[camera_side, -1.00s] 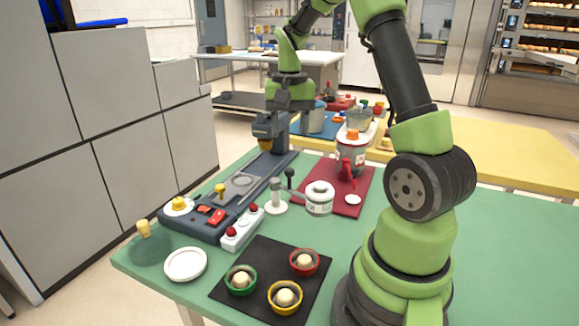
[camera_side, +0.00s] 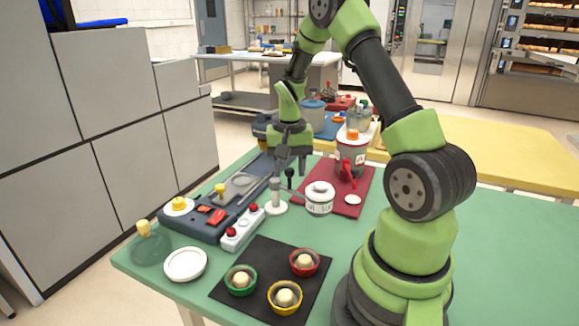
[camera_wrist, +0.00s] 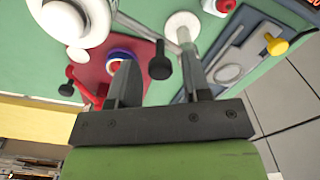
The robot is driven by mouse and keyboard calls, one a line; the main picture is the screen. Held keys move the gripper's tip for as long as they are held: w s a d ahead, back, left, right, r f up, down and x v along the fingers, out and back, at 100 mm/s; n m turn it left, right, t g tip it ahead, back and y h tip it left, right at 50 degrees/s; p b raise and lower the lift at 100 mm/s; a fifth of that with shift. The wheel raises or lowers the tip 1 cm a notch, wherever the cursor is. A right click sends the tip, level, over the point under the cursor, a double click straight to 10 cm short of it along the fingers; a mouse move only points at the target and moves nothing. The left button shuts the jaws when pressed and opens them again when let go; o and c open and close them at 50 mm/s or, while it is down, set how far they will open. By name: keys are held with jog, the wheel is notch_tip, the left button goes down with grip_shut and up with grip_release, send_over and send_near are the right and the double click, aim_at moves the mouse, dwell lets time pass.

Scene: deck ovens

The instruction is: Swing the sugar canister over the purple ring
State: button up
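The white lidded canister (camera_side: 320,200) with a dark-lettered label, too small to read, hangs beside a white post (camera_side: 276,196) on a swing arm. It also shows at the upper left in the wrist view (camera_wrist: 92,22). A black knob (camera_wrist: 160,62) stands on the swing arm between post and canister. The purple ring (camera_wrist: 122,54) lies on the red mat, partly hidden by a finger in the wrist view; I cannot make it out in the side view. My gripper (camera_side: 290,170) is open and points down just above the knob, which appears between its fingers in the wrist view.
A grey machine (camera_side: 220,205) and a white box with red buttons (camera_side: 240,230) stand left of the post. A canister with an orange top and red tap (camera_side: 351,152) stands on the red mat (camera_side: 352,210). Small bowls sit on a black mat (camera_side: 255,255) in front.

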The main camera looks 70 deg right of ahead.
grip_shut()
jog(key=shift+d+n, duration=0.1)
jog(key=shift+n, duration=0.2)
jog(key=shift+s+d+n, duration=0.1)
jog(key=shift+d+n, duration=0.25)
jog(key=shift+n, duration=0.55)
jog(key=shift+w+d+n, duration=0.2)
jog(key=shift+d+n, duration=0.4)
jog(key=shift+n, duration=1.05)
jog(key=shift+w+d+n, duration=0.25)
jog(key=shift+d+n, duration=0.3)
jog(key=shift+n, duration=1.05)
jog(key=shift+w+d+n, duration=0.2)
jog(key=shift+d+n, duration=0.4)
jog(key=shift+n, duration=1.05)
jog(key=shift+w, duration=0.1)
jog(key=shift+o, duration=1)
grip_release()
